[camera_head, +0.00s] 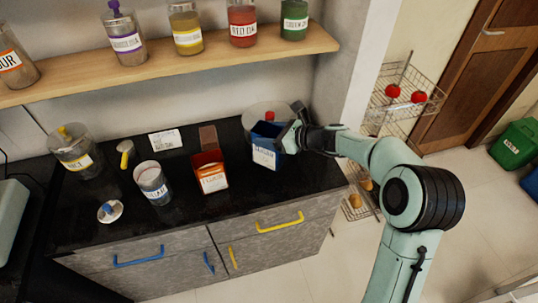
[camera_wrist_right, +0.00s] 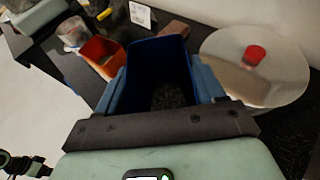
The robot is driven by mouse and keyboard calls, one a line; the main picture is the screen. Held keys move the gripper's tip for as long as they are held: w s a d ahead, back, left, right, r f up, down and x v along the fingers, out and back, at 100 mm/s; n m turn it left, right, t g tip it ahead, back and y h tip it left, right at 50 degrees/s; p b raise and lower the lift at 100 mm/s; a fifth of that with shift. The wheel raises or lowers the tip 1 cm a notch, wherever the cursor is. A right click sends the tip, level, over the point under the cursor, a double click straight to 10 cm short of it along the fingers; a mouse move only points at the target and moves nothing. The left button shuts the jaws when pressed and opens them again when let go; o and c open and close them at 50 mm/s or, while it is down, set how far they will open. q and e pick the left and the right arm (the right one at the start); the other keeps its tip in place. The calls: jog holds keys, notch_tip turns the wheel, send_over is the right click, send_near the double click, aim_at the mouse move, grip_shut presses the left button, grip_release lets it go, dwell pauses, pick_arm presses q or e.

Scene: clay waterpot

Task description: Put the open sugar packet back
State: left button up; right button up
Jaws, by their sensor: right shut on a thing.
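A blue, open-topped packet (camera_head: 266,131) with a white label stands upright at the right part of the black counter. I cannot read its label for sure. My right gripper (camera_head: 289,137) is shut on it. In the right wrist view, the fingers (camera_wrist_right: 160,88) are on two opposite sides of the blue packet (camera_wrist_right: 158,52), with dark grainy contents low inside. I cannot tell whether its base touches the counter. A red-orange open packet (camera_head: 212,178) with a white label stands to its left; it also shows in the wrist view (camera_wrist_right: 100,50). My left gripper is not in view.
A round lid with a red knob (camera_wrist_right: 255,60) is close beside the blue packet. A labelled grey jar (camera_head: 152,184), a small lid (camera_head: 110,211), a yellow-knobbed jar (camera_head: 76,152) and a white card (camera_head: 165,141) are further left. A wooden shelf (camera_head: 165,65) with several jars hangs above.

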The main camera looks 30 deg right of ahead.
jog(key=shift+f+b, duration=0.6)
jog(key=shift+f, duration=2.9)
jog(key=shift+f, duration=0.1)
jog(key=o, duration=1.7)
jog(key=shift+f, duration=0.1)
jog(key=shift+s+d+r, duration=0.2)
jog(key=shift+d+r, duration=0.05)
jog(key=shift+r, duration=0.1)
jog(key=v, duration=1.1)
jog(key=shift+s, duration=0.15)
